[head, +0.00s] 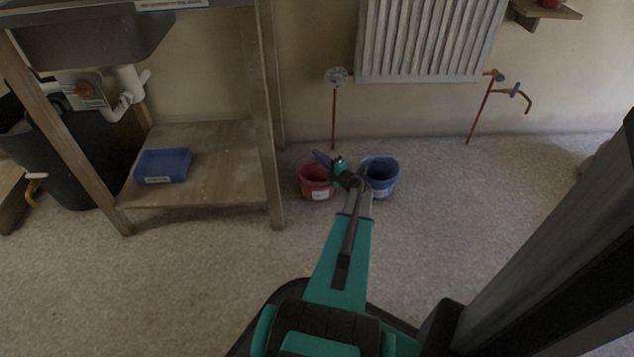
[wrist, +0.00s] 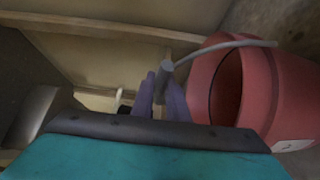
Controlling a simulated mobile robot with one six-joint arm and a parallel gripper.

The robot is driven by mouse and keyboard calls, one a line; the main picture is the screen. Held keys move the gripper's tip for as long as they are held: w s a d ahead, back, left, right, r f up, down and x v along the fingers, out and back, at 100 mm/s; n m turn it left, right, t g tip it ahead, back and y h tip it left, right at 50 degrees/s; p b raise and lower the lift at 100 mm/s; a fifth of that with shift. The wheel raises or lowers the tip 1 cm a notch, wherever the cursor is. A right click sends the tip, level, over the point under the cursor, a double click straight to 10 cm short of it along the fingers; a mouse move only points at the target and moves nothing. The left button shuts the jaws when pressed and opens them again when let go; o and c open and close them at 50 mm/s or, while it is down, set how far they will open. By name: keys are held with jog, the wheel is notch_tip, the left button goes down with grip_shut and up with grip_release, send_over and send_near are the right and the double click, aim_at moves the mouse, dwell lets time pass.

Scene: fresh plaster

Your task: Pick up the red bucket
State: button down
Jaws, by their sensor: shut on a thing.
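The red bucket (head: 316,183) is on the floor beside the sink stand's leg, below the wall, in the head view. It also fills the right side of the wrist view (wrist: 268,90), with a white label on its side. My gripper (head: 322,158) is at the bucket's upper edge. In the wrist view my gripper's purple fingers (wrist: 161,92) are closed around the grey grip of the bucket's handle (wrist: 225,45). The head view does not show clearly whether the bucket touches the floor.
A blue bucket (head: 380,180) stands just right of the red one, close to my arm. The wooden sink stand (head: 215,170) is at the left, with a blue tray (head: 163,165) on its shelf. A radiator (head: 430,40) hangs above. The floor at front left is clear.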

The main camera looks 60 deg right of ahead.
jog(key=shift+r, duration=0.1)
notch_tip(320, 180, up, 28)
jog(key=p, duration=0.9)
jog(key=shift+p, duration=0.3)
dwell(0.4)
